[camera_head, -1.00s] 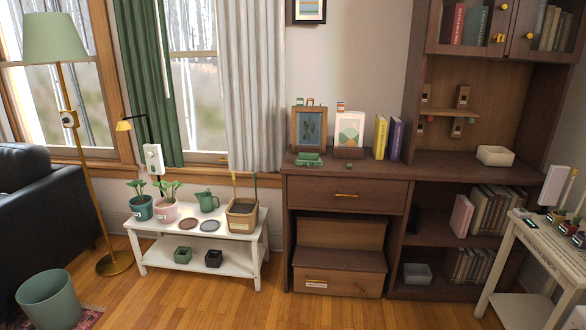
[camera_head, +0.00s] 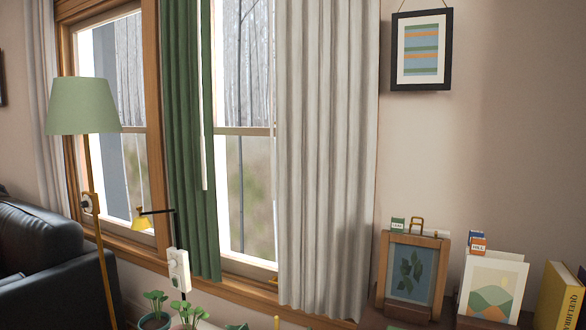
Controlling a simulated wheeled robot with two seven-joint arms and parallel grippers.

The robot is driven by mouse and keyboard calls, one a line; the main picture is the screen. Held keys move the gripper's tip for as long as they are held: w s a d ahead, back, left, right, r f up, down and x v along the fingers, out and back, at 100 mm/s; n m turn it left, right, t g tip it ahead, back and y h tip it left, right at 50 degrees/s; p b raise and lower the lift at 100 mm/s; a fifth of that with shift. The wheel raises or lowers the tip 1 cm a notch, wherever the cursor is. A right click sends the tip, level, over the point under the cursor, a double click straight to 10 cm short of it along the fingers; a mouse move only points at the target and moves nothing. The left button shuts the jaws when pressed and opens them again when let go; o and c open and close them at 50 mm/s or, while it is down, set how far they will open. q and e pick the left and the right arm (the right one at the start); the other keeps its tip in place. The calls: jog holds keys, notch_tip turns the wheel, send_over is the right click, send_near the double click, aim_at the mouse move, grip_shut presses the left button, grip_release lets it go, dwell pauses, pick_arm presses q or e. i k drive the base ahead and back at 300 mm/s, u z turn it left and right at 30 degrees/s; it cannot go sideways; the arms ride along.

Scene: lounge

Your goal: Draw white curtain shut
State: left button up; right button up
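The white curtain (camera_head: 325,150) hangs in folds over the right part of the right window. A green curtain (camera_head: 190,140) hangs at the left side of that window. Between them the window glass (camera_head: 244,170) is bare, with trees showing outside. A thin white wand (camera_head: 203,120) hangs by the green curtain's right edge. Another pale curtain (camera_head: 45,110) hangs at the far left, beside the left window. The tops of the curtains are out of the picture. Neither of my grippers shows.
A floor lamp (camera_head: 84,106) and a dark sofa (camera_head: 40,255) stand at left. Potted plants (camera_head: 155,308) stand below the window. A framed leaf picture (camera_head: 411,274), a second picture (camera_head: 492,288) and a yellow book (camera_head: 558,296) stand at lower right, close to the white curtain's lower right side.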

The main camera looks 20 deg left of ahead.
aim_at(288, 13)
jog(key=u, duration=2.1)
jog(key=i, duration=3.4)
jog(key=z, duration=3.35)
